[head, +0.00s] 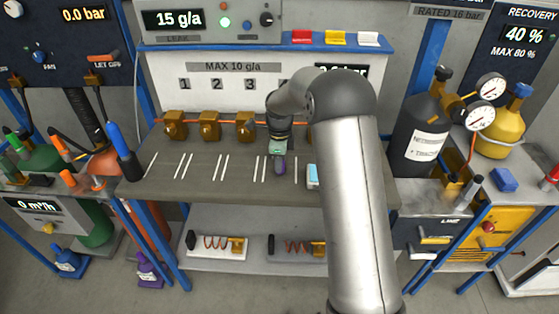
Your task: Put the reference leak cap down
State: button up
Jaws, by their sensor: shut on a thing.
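My gripper (278,151) hangs over the grey bench top, in front of the row of brass fittings. It is shut on a small purple piece (280,166), which appears to be the reference leak cap. Only the lower part of the piece shows under the fingers. It is close to the white lines on the bench; I cannot tell whether it touches the surface. My arm hides the right part of the bench.
Several brass fittings (208,126) stand along the back of the bench (200,188) under numbered marks. A small light-blue and white box (313,177) sits just right of my gripper. A blue-handled tool (119,145) stands at the left edge. The front left of the bench is clear.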

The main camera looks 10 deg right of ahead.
jog(key=o, duration=1)
jog(key=shift+f, duration=0.1)
jog(key=shift+c, duration=0.2)
notch_tip(320, 180, up, 12)
jog(key=r, duration=0.1)
jog(key=s+r+n, duration=0.2)
jog(key=s+n, duration=0.3)
jog(key=s, duration=0.3)
jog(key=s+f+n, duration=0.2)
jog(key=s+n, duration=0.6)
jog(key=s, duration=0.6)
jog(key=s+f+n, duration=0.2)
jog(key=s+n, duration=0.7)
jog(key=s, duration=0.6)
jog(key=shift+a+f+b, duration=0.15)
jog(key=shift+a+b, duration=0.1)
jog(key=shift+b, duration=0.2)
